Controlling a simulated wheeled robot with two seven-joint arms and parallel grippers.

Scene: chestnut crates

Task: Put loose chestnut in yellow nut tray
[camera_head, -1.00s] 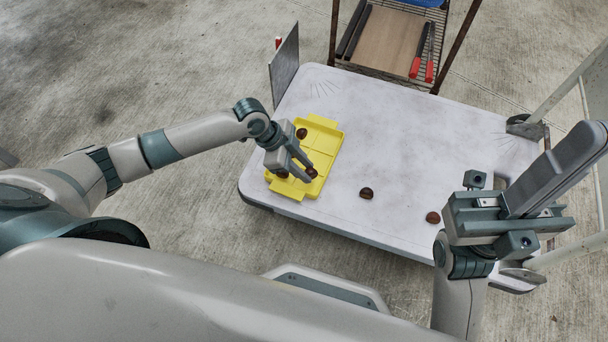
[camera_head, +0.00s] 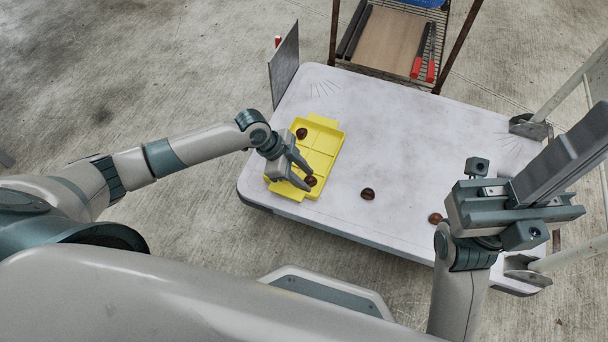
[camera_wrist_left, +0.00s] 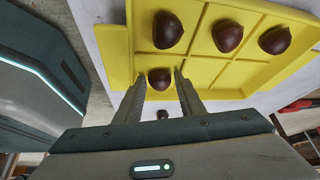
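The yellow nut tray (camera_head: 328,126) lies at the left of the table, divided into compartments. My left gripper (camera_head: 309,180) is low over its near part, fingers apart. A chestnut (camera_head: 310,181) sits between the fingertips; in the left wrist view this chestnut (camera_wrist_left: 160,78) shows small gaps to both fingers. Another chestnut (camera_head: 301,133) is in the far part of the tray. The left wrist view shows several chestnuts in the tray.
The white table (camera_head: 420,135) is clear in its middle and far part. A grey upright panel (camera_head: 284,64) stands at its far left corner. A rack (camera_head: 388,40) with red-handled tools (camera_head: 423,55) stands behind it. Metal rails (camera_head: 570,82) rise at the right.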

